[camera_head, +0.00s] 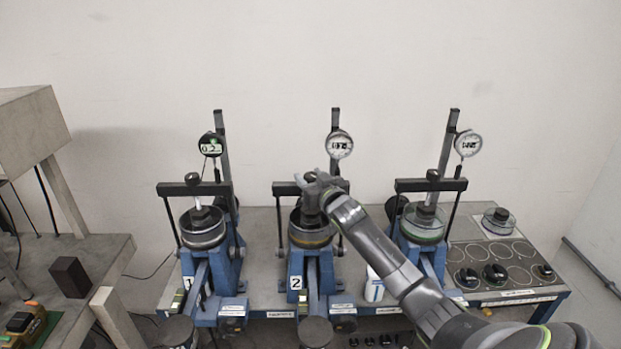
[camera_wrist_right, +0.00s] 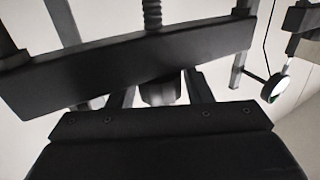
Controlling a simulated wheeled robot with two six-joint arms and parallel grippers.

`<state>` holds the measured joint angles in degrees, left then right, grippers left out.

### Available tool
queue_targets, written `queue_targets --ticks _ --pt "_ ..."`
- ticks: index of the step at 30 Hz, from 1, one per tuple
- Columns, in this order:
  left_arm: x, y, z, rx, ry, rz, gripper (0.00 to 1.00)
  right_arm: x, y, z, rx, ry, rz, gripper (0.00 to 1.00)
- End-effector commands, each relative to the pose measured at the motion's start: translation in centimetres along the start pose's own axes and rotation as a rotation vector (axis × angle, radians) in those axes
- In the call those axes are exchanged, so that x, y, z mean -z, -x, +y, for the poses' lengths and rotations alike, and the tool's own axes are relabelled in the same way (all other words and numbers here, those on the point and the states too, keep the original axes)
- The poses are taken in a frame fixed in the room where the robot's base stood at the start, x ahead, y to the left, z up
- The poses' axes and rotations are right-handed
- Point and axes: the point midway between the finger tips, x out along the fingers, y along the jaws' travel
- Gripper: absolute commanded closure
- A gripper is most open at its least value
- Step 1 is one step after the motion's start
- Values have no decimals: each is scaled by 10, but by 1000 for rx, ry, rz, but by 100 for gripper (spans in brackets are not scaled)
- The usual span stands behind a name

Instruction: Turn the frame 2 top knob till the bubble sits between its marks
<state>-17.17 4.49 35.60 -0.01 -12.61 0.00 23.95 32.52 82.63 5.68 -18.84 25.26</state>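Frame 2 (camera_head: 311,270) is the middle of three blue lever frames and carries a "2" label. Its black crossbar (camera_head: 283,188) spans the top and also shows in the right wrist view (camera_wrist_right: 90,75), with a threaded screw (camera_wrist_right: 152,15) rising above it. My right gripper (camera_head: 316,178) is at the top knob, which is mostly hidden behind it in the head view. In the wrist view a dark knob-like part (camera_wrist_right: 160,90) lies between the separated fingers, with light gaps beside it. I cannot make out contact. The bubble and its marks are not readable. My left gripper is not in view.
Frame 1 (camera_head: 205,280) stands left and the third frame (camera_head: 425,255) stands right, both close by. Dial gauges (camera_head: 339,144) stand behind them. A panel with several round recesses (camera_head: 508,262) is at the right. A dark block (camera_head: 70,277) sits on the left bench.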

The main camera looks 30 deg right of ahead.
Motion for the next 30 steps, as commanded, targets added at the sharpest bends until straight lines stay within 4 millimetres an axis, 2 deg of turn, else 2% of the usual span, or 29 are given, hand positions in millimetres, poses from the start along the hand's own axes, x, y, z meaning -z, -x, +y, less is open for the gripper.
queue_targets --ticks 1,7,20,30 --pt "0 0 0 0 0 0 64 0 0 0 0 0 0 61" --pt "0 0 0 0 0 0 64 0 0 0 0 0 0 88" --pt "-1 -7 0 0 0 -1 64 -2 0 -1 -44 -1 0 88" --pt "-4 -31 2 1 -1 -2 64 -5 0 -1 -182 -3 1 88"
